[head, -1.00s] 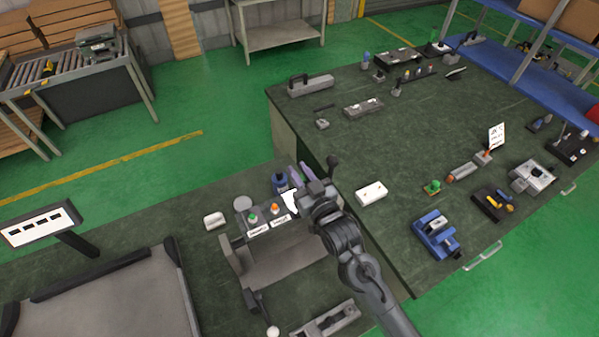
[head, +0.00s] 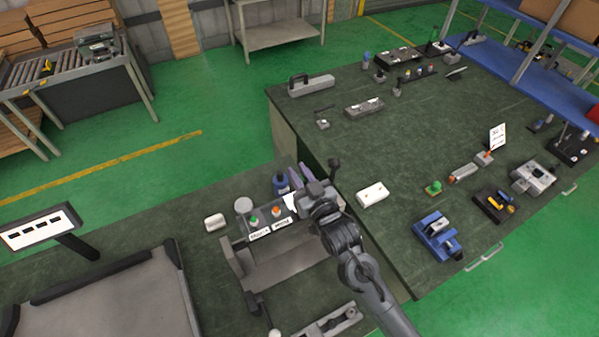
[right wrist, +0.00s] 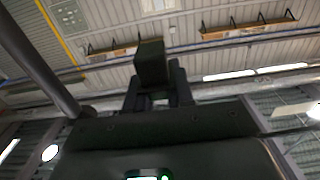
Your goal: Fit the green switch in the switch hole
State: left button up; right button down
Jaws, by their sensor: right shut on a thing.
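My right gripper (head: 325,178) is above the left workbench, just beyond the right end of the heating element panel (head: 283,231). In the right wrist view its fingers (right wrist: 157,92) are shut on a dark block (right wrist: 151,62). The block also shows as a small dark piece (head: 334,162) in the head view. I cannot tell from its colour whether it is the green switch. The panel carries a green knob (head: 253,220) and an orange knob (head: 276,211) above white labels. The switch hole cannot be made out. My left gripper is out of view.
A dark blue bottle (head: 280,184) and purple-handled tool (head: 296,178) stand close behind the panel. A white box (head: 372,194) is on the right bench, near a small green piece (head: 433,188) and a blue vise (head: 437,236). The bench between has free room.

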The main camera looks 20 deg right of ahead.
notch_tip(320, 180, down, 5)
jog(key=b, duration=0.2)
jog(key=shift+f+b, duration=0.15)
jog(key=shift+b, duration=0.15)
dwell(0.8)
jog(key=shift+p, duration=0.3)
dwell(0.3)
dwell(0.4)
dwell(0.4)
jog(key=shift+p, duration=0.55)
jog(key=shift+f+b, duration=0.3)
jog(key=shift+f, duration=0.3)
